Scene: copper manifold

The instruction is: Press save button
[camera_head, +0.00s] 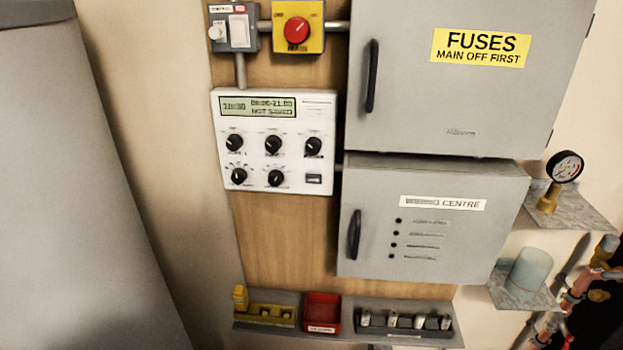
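A white control panel (290,165) is mounted on a wooden board in the middle left. Its green display (258,107) reads roughly "10:30", "06:00-21:00" and "NOT SAVED"; the small text is blurred. Several black knobs sit in two rows below the display. Neither of my grippers shows in the head view.
A grey fuse cabinet (400,100) and a grey wiring centre box (450,190), both with black handles, are right of the panel. A red rotary switch (297,30) is above. A shelf below holds a red tray (322,310). A pressure gauge (565,167) stands at right.

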